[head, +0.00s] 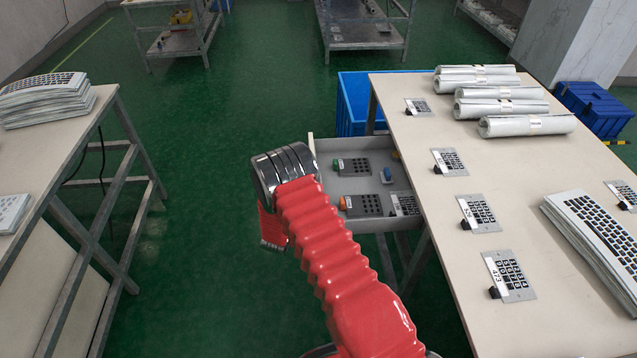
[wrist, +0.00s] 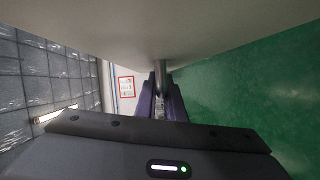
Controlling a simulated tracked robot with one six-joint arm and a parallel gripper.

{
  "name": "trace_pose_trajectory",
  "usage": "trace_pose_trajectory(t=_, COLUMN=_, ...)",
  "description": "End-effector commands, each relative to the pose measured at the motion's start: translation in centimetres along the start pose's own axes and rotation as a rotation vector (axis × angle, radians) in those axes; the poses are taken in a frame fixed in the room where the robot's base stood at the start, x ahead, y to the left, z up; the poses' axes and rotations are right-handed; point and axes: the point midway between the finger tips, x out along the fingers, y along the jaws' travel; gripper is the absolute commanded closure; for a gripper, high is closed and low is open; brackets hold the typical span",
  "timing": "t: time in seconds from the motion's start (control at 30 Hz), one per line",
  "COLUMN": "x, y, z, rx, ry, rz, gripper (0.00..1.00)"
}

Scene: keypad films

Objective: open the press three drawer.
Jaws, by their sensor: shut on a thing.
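A grey drawer (head: 364,224) stands pulled out from the left side of the right-hand table. Inside it lie several dark keypads (head: 365,205) and small coloured blocks (head: 345,203). My red arm reaches up beside its left front, and my wrist hides part of the drawer front and its handle in the head view. In the wrist view my gripper (wrist: 162,92) has its purple fingers shut around a metal handle (wrist: 161,72) under a pale panel (wrist: 150,30). No label is readable on the drawer.
The right-hand table (head: 420,160) carries keypad plates (head: 509,276), rolled films (head: 527,125) and a film stack (head: 600,235). A blue crate (head: 353,105) stands behind the drawer. Another table (head: 60,130) stands at left, with green floor (head: 200,250) clear between.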

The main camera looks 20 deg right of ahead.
Motion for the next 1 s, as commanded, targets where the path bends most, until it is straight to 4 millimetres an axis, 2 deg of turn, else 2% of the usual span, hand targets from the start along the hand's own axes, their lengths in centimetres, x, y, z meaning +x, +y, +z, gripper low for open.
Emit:
trace_pose_trajectory(t=0.03, x=-0.1, y=-0.2, z=0.6, rx=-0.005, ry=-0.009, rz=-0.004, gripper=1.00)
trace_pose_trajectory(t=0.07, x=0.0, y=-0.2, z=0.7, rx=-0.005, ry=-0.011, rz=-0.003, gripper=0.90)
trace_pose_trajectory(t=0.3, x=0.3, y=0.0, z=0.8, rx=-0.002, ry=-0.015, rz=-0.001, gripper=0.73)
trace_pose_trajectory(t=0.73, x=-0.2, y=0.0, z=0.7, rx=-0.001, ry=-0.013, rz=-0.002, gripper=0.72)
trace_pose_trajectory(t=0.87, x=-1.5, y=0.0, z=0.7, rx=-0.001, ry=-0.013, rz=-0.002, gripper=0.72)
trace_pose_trajectory(t=1.0, x=-3.7, y=-0.1, z=0.6, rx=-0.002, ry=-0.011, rz=-0.003, gripper=0.72)
